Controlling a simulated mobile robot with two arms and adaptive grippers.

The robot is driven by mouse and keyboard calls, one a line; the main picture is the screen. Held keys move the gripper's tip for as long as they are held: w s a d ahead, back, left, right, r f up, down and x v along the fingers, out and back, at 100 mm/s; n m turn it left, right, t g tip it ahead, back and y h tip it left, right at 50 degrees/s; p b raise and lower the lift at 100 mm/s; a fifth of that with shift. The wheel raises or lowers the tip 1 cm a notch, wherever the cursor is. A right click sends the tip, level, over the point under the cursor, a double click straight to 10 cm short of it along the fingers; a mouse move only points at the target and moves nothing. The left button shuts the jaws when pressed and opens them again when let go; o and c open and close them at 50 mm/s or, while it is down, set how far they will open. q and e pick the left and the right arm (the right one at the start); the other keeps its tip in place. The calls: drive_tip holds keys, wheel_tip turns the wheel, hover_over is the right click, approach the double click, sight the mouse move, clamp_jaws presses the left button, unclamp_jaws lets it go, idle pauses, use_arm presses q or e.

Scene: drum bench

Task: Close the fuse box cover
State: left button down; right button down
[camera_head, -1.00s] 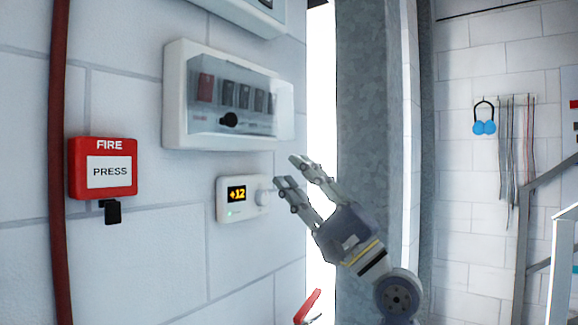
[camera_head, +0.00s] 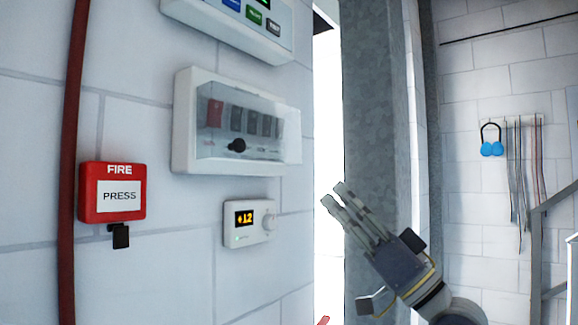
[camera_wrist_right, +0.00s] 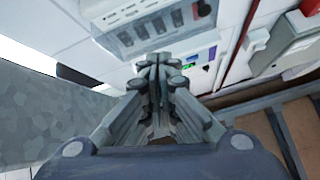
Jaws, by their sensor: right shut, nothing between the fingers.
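The fuse box (camera_head: 183,125) is a white wall box in the upper left half of the head view. Its clear cover (camera_head: 240,104) lies over the front, with a red switch, several dark switches and a black knob showing through. I cannot tell whether the cover is fully flush. My right gripper (camera_head: 335,196) is shut and empty, to the right of and below the fuse box, apart from it. In the right wrist view, the shut fingers (camera_wrist_right: 158,64) point toward the wall, and the fuse box (camera_wrist_right: 155,22) shows beyond them. My left gripper is not in view.
A thermostat (camera_head: 248,223) sits below the fuse box. A red fire call point (camera_head: 112,193) is at left, beside a red pipe (camera_head: 72,160). A panel with coloured buttons (camera_head: 230,30) is above. A grey metal column (camera_head: 372,100) stands behind my right gripper.

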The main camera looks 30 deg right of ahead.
sight(265, 151)
drive_tip(key=w+a+r+n+p, duration=0.3)
drive_tip(key=w+r+p, duration=0.3)
drive_tip(key=w, duration=0.3)
drive_tip(key=shift+w+a+r+n, duration=0.25)
drive_tip(key=shift+a+r+n, duration=0.15)
drive_tip(key=shift+a, duration=0.35)
drive_tip(key=shift+f, duration=0.1)
drive_tip(key=shift+w+a+f+b, duration=0.25)
drive_tip(key=shift+w+f+b, duration=0.1)
drive_tip(key=shift+w+b, duration=0.2)
drive_tip(key=shift+w, duration=0.3)
drive_tip(key=shift+s, duration=0.1)
